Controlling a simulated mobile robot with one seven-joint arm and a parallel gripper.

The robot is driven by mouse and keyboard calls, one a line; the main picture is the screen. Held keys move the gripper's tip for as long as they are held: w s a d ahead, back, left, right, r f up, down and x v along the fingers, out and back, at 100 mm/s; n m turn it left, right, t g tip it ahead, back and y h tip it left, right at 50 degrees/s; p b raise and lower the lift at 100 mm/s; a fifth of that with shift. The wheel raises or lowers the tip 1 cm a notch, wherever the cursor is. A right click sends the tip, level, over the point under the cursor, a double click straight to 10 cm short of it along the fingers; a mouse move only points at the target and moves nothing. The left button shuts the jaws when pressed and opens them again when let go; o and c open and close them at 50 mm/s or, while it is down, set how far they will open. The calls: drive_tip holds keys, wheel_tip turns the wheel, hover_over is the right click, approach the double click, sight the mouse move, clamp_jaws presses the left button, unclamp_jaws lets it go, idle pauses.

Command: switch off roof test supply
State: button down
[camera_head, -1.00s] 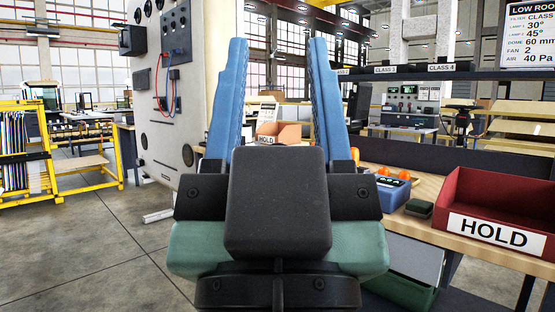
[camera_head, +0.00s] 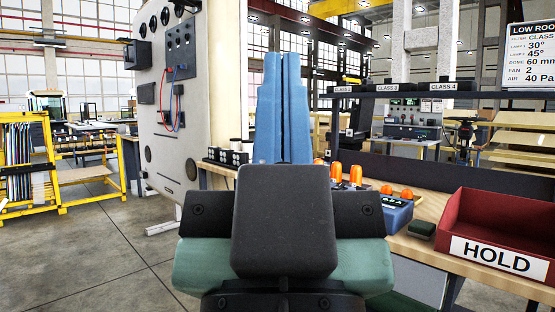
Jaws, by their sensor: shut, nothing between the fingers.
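My gripper (camera_head: 284,60) is in the middle of the view, with its two blue fingers pointing up, pressed together and empty. A cream upright panel (camera_head: 155,130) stands behind it to the left. The panel carries round gauges, a dark switch box (camera_head: 180,45) and red and blue cables (camera_head: 175,100). A blue unit (camera_head: 397,212) with orange domes lies on the wooden bench to the right of the gripper. No label reading roof test supply is legible, and I cannot tell any switch's position. My gripper hides part of the bench.
A red HOLD bin (camera_head: 505,225) stands on the bench (camera_head: 440,198) at the right, beside a small dark green block (camera_head: 421,229). Black fittings (camera_head: 226,156) stand left of the fingers. A yellow rack (camera_head: 30,165) is at far left. The floor (camera_head: 80,240) at lower left is clear.

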wheel_tip(320, 180, up, 33)
drive_tip(key=p, duration=3.1)
drive_tip(key=shift+f, duration=0.2)
